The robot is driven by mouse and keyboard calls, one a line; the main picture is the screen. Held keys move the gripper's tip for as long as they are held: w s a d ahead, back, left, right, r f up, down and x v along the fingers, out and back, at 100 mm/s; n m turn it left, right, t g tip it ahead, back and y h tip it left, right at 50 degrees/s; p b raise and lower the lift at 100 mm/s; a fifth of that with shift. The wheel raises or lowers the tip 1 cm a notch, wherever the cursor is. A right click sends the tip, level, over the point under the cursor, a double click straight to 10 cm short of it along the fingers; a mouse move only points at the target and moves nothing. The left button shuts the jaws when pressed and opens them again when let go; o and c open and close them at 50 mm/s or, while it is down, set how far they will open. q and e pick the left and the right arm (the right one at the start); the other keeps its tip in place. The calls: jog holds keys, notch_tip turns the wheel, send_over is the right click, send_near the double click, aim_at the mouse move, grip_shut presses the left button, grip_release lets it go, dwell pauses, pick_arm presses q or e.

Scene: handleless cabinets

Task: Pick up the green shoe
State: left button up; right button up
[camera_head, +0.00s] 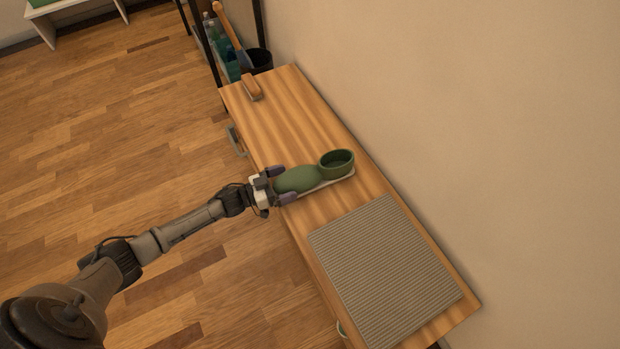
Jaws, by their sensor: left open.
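The green shoe (297,179) lies on the wooden cabinet top (290,125), with its round dark opening toward the wall and its toe toward my arm. A pale sole edge shows along its near side. My left gripper (281,184) comes in from the left at the toe end. Its two dark fingers are spread apart, one on each side of the toe. I cannot tell whether the fingers touch the shoe. My right gripper is not in view.
A grey ribbed mat (385,270) covers the near right part of the cabinet top. A wooden-backed brush (251,87) lies at the far end. Beyond it stands a dark rack with bottles (222,50) and a black bin (260,60). A wall runs along the right.

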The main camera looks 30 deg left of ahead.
pick_arm(q)
jog(key=c, duration=0.9)
jog(key=shift+r, duration=0.1)
